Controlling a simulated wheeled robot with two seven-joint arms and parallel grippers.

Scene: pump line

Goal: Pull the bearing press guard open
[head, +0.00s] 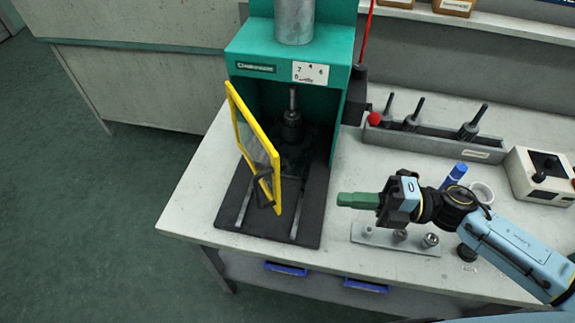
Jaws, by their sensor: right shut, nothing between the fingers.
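The bearing press (288,66) is a green machine with a grey cylinder on top, standing on the workbench. Its guard (254,145) is a clear panel in a yellow frame, swung out from the press front at an angle, with a dark handle (264,188) low on its front side. The press opening with the ram and spindle shows to the right of the guard. My right gripper (342,200) has green fingers, is shut and empty, and points left, to the right of the guard and apart from it. My left gripper is not in view.
A rack with dark upright tools (438,133) and a red ball-ended lever (374,118) stand right of the press. A metal plate with fittings (395,238) lies below my right gripper. A blue cylinder (455,175), a white cup (482,190) and a control box (541,176) are at right.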

